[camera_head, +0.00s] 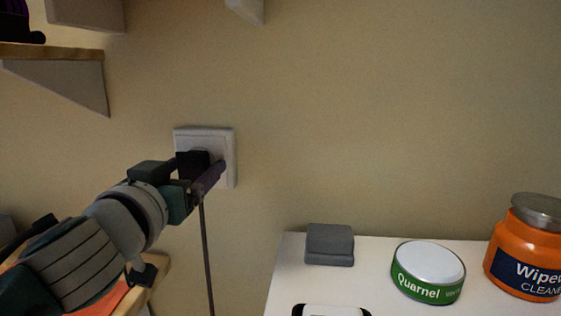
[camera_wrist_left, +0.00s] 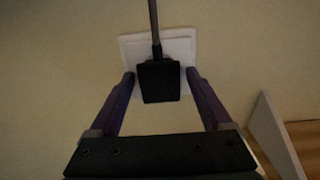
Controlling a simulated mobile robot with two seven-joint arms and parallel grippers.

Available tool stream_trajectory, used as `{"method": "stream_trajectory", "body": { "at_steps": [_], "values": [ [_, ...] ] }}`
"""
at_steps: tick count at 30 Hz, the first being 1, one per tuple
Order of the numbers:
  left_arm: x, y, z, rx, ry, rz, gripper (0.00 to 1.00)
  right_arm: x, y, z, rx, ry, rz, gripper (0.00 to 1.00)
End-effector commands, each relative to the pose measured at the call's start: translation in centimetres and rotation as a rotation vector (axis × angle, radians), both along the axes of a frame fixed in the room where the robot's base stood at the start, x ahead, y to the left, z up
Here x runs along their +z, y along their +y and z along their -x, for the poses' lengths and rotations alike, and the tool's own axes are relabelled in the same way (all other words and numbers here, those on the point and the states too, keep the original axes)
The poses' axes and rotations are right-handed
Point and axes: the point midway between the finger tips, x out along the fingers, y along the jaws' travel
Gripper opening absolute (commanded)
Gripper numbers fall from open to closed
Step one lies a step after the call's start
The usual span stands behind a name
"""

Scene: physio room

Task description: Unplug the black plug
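The black plug (camera_head: 193,159) sits at a white wall socket (camera_head: 229,145), with its dark cable (camera_head: 207,255) hanging down the wall. My left gripper (camera_head: 201,166) is at the socket with its purple fingers on either side of the plug. In the left wrist view the plug (camera_wrist_left: 159,82) lies between the two fingertips (camera_wrist_left: 158,75), with a narrow gap showing on each side. The left gripper looks open around it. The socket plate (camera_wrist_left: 185,48) shows behind the plug; the plug's prongs are hidden. My right gripper is in neither view.
A white tabletop (camera_head: 385,285) at lower right holds a grey block (camera_head: 330,245), a green Quarnel tin (camera_head: 428,273) and an orange wipes jar (camera_head: 525,250). A shelf (camera_head: 55,70) juts from the wall at upper left. The wall right of the socket is bare.

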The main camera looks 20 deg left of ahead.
Motion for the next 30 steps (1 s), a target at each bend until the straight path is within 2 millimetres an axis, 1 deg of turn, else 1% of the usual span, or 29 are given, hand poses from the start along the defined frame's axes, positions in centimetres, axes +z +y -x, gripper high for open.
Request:
{"method": "stream_trajectory", "body": {
  "at_steps": [1,2,21,30],
  "values": [
    [-0.01,0.01,0.0,0.0,0.0,0.0,0.76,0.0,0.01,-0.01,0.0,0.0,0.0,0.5],
    [0.0,0.0,0.0,0.0,0.0,-0.001,0.72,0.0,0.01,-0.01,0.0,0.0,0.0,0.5],
    [0.0,0.01,0.0,0.0,0.0,0.0,0.01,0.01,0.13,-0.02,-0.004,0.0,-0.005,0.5],
    [0.0,0.01,0.0,0.0,0.0,0.0,0.0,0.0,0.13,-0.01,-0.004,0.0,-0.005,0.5]
  ]
}}
